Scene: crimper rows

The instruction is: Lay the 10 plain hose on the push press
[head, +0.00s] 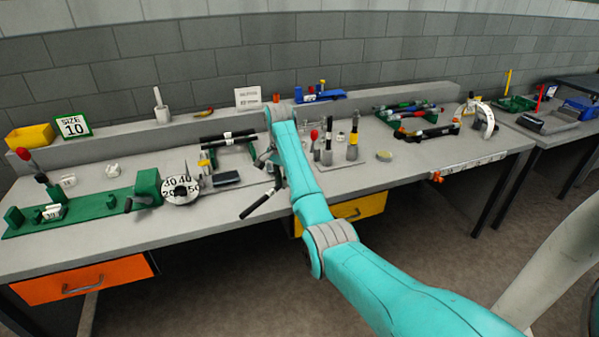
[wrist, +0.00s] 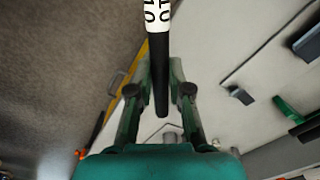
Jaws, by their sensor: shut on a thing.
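My gripper (wrist: 160,88) is shut on a black hose (wrist: 160,65) with a white band (wrist: 157,13) printed 10. The hose runs between the fingers, and one end shows below them in the wrist view. In the head view my gripper (head: 272,162) is partly hidden by my own arm, and the hose (head: 256,206) slants down near the table's front edge. A green bench press (head: 95,219) with a red-knobbed lever lies at the left of the table, apart from the hose. I cannot tell for sure that it is the push press.
A numbered dial (head: 180,190) stands at the green press's right end. A rack of black hoses (head: 228,139) is behind my gripper. Upright tools (head: 352,146) stand right of my arm. A SIZE 10 sign (head: 73,126) and yellow bin (head: 31,137) are on the back ledge.

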